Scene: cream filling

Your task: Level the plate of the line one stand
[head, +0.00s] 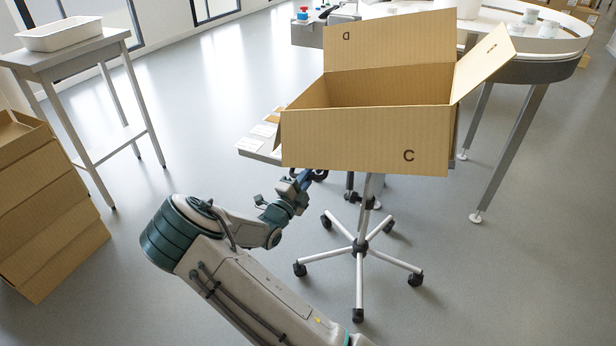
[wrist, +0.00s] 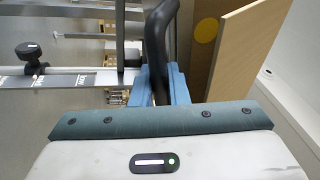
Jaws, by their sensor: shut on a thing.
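The stand (head: 359,250) is a grey post on a five-legged castor base. Its plate (head: 258,153) shows as a grey edge with pale cards on it, left of the open cardboard box (head: 350,143) that sits on it. The box's lower edge slopes slightly down to the right in the head view; the plate's tilt is hard to tell. My gripper (head: 302,180) is low at the plate's left side, below the box. In the wrist view its blue fingers (wrist: 176,84) are shut on a black curved handle (wrist: 160,38). The handle's far end is hidden.
A curved white conveyor table (head: 540,45) with white tubs stands behind to the right. A side table with a white tray (head: 60,34) and stacked cartons (head: 45,215) are at left. A black knob (wrist: 30,54) and labelled rail show in the wrist view. Open floor lies between.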

